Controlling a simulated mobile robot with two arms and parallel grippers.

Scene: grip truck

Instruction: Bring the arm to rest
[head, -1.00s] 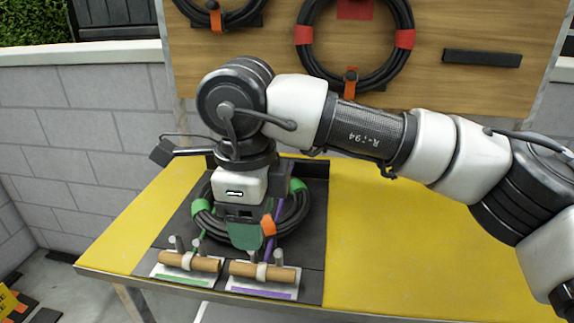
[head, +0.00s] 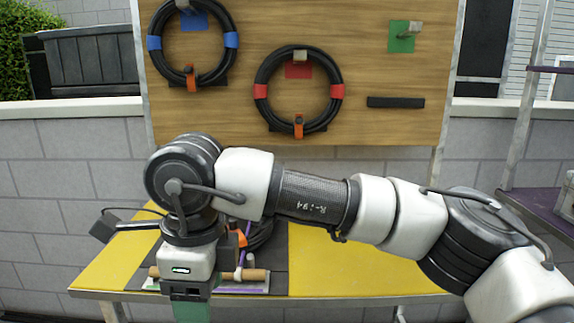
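My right arm comes in from the right and bends down at the left over the yellow table (head: 350,270). My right gripper (head: 192,308) hangs at its end, in front of the table's front edge, with a green part pointing down. The bottom of the frame cuts it off, so its opening does not show. A black cable coil (head: 262,236) lies on the table's dark mat, mostly hidden behind my arm. My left gripper is not in view.
A wooden board behind the table carries a coil with blue bands (head: 231,40) and one with red bands (head: 337,91). A green-backed peg (head: 402,40) there is empty. A wooden handle (head: 250,274) lies at the table's front. A purple-shelved rack (head: 540,205) stands right.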

